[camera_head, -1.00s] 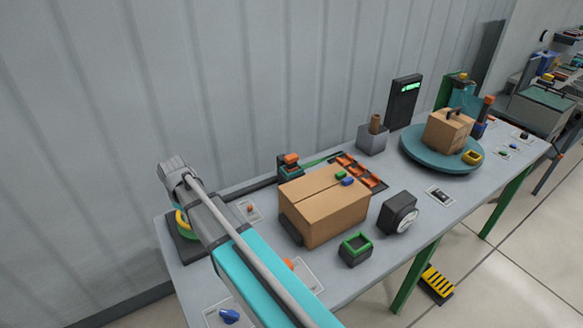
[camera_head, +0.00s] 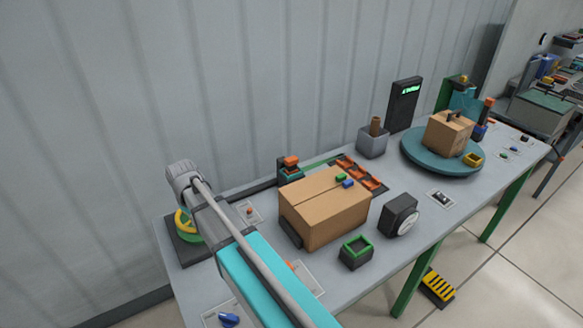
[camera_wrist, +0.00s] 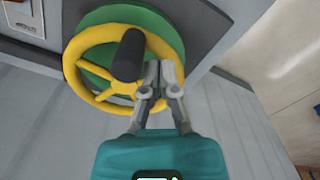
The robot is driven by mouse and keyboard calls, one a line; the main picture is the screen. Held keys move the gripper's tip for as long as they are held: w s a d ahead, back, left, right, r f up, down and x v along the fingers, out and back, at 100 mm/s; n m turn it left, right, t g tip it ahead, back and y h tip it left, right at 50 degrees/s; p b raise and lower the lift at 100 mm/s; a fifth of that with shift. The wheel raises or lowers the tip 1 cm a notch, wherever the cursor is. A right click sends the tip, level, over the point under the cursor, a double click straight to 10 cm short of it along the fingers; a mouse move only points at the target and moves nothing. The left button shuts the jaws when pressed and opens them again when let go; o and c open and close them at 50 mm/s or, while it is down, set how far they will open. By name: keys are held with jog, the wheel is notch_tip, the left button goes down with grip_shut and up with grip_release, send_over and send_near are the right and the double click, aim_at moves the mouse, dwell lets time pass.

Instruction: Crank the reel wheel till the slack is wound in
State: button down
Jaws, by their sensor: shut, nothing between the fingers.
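The reel wheel has a yellow spoked rim (camera_wrist: 74,79) around a green drum (camera_wrist: 150,25), with a black crank handle (camera_wrist: 128,56) sticking up from it. In the head view the yellow rim of the reel wheel (camera_head: 181,226) shows at the left end of the bench, partly hidden by my arm. My gripper (camera_wrist: 160,68) is shut and empty. In the wrist view its fingertips lie just right of the black handle, over the wheel's rim. I cannot tell whether they touch the handle. No line or slack can be made out clearly.
A cardboard box (camera_head: 322,212) stands mid-bench, with a green-rimmed cup (camera_head: 356,251) and a black dial device (camera_head: 400,216) nearby. A teal turntable (camera_head: 420,157) carries a smaller box farther right. A grey wall runs close behind the bench.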

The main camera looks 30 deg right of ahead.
jog(key=shift+s+d, duration=0.25)
jog(key=shift+d, duration=0.4)
jog(key=shift+w+d, duration=0.2)
jog(key=shift+d, duration=0.7)
jog(key=shift+w+d, duration=0.15)
jog(key=shift+d, duration=0.75)
jog(key=shift+w+d, duration=0.1)
jog(key=shift+w+d, duration=1.1)
jog(key=shift+d, duration=0.15)
jog(key=shift+w+d, duration=0.35)
jog(key=shift+w, duration=0.5)
jog(key=shift+w+d, duration=0.3)
jog(key=shift+w, duration=0.55)
